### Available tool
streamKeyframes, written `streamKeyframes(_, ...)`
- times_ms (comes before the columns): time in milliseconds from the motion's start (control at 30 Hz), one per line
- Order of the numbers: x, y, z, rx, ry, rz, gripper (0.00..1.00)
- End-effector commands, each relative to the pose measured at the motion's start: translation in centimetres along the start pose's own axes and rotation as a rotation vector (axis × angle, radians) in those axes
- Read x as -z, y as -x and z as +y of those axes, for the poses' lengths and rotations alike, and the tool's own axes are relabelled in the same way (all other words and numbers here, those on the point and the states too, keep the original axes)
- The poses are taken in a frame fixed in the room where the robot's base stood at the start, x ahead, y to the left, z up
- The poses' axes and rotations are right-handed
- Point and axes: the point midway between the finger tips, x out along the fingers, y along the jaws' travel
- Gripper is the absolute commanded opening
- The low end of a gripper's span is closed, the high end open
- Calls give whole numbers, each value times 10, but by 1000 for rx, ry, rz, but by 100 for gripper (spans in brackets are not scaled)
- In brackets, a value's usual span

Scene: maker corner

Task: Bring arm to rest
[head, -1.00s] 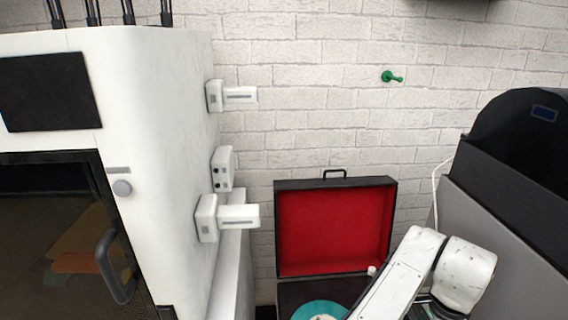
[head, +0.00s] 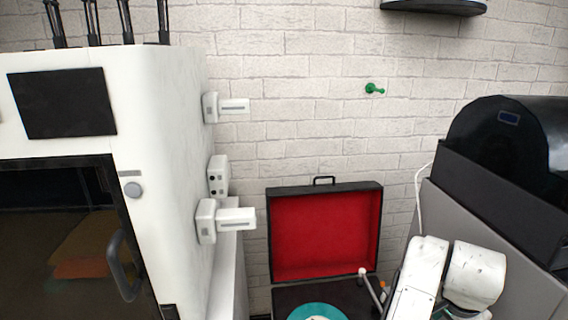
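My arm (head: 425,275) shows at the lower right of the head view as white links, in front of the grey side of the black-topped machine. My gripper is not in the picture; it is below or outside the frame, so whether it holds anything is hidden.
An open record player case (head: 324,238) with red lining and a teal record (head: 318,312) stands low in the middle. A white machine (head: 165,130) with a dark door fills the left. A black-domed machine (head: 500,135) stands right. A green hook (head: 374,89) is on the brick wall.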

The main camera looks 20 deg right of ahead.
Motion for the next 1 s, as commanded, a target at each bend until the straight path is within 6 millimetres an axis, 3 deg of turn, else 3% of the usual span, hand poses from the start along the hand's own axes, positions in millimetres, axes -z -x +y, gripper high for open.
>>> streamKeyframes(200, 21, 10, -8, 81, 278, 166, 38)
streamKeyframes(367, 6, 10, -15, 143, 561, 245, 38)
streamKeyframes(467, -21, 4, -14, 188, 767, 259, 38)
streamKeyframes(700, -116, -15, 8, 312, 1181, 178, 38)
streamKeyframes(1000, -220, -22, 55, 469, 1462, 8, 38)
